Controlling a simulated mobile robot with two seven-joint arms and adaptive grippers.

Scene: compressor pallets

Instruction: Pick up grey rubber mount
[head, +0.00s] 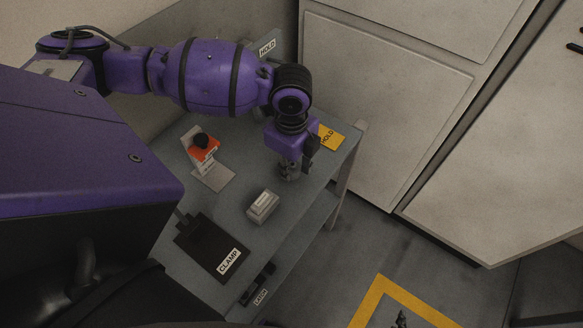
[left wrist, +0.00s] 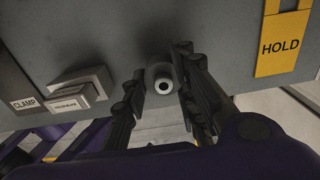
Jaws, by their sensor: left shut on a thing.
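The grey rubber mount (left wrist: 163,85) is a small dark grey cylinder with a pale ring and a dark hole in its end. It stands at the shelf's right part in the head view (head: 287,176), mostly hidden by my gripper. My left gripper (head: 291,168) points down over it. In the left wrist view the fingers of my left gripper (left wrist: 162,68) lie on either side of the mount and are shut on it. The mount appears to be still at the grey shelf surface (head: 240,185). My right gripper is not in view.
A light grey block (head: 263,205) lies left of the mount. A stand with an orange part and black knob (head: 203,147) is behind it. A black plate labelled CLAMP (head: 212,245) lies at front. A yellow HOLD card (head: 329,138) is at the right edge.

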